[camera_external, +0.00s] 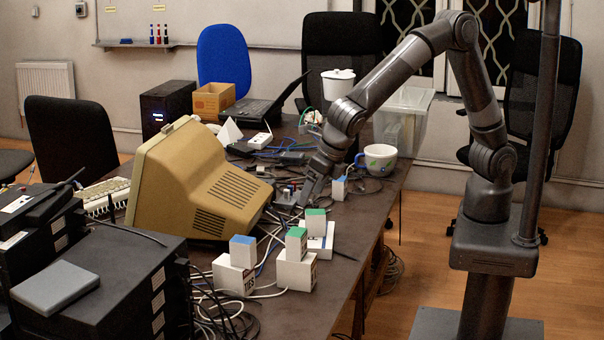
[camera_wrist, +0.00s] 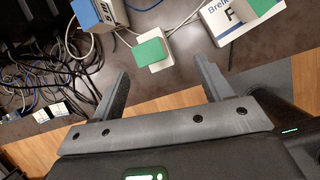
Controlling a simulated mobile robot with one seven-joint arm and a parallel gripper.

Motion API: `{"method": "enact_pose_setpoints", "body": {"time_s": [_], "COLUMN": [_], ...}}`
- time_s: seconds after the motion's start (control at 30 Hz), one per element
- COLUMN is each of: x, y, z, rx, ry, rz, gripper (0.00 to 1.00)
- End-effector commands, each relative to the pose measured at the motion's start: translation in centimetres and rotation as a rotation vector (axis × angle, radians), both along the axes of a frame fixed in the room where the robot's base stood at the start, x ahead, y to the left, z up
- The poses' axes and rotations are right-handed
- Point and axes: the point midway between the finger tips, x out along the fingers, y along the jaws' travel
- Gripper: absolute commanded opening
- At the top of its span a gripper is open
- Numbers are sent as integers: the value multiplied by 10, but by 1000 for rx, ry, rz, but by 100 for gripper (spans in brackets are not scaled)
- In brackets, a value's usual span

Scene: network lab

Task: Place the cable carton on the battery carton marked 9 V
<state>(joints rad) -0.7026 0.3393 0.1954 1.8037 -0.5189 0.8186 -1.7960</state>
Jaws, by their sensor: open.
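Several small white cartons with coloured tops stand on the table; I cannot tell which is the cable carton or which is marked 9 V. A blue-topped carton (camera_external: 243,250) sits on a larger white carton (camera_external: 233,276) with dark print. A green-topped carton (camera_external: 296,243) sits on another white carton (camera_external: 296,272). A second green-topped carton (camera_external: 316,222) rests on a flat white box (camera_external: 325,240), which shows printed letters in the wrist view (camera_wrist: 222,22). Another blue-topped carton (camera_external: 340,188) stands beside my gripper (camera_external: 303,192). In the wrist view my gripper (camera_wrist: 165,85) is open and empty.
A tilted beige monitor (camera_external: 200,180) stands left of the cartons. Cables lie around them. A white cup (camera_external: 380,158) and a clear bin (camera_external: 403,115) stand further back near the right edge. Black equipment (camera_external: 100,280) fills the front left. Bare tabletop (camera_external: 345,262) lies right of the cartons.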

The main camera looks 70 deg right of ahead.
Motion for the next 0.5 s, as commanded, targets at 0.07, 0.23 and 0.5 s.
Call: {"method": "enact_pose_setpoints", "body": {"time_s": [0.07,0.23,0.5], "x": [6,4,-35], "y": [-35,-124,-251], "z": [22,63,107], "rx": [57,224,521], "ry": [-10,-26,-56], "rz": [-157,-599,-1306], "gripper": [72,72,72]}}
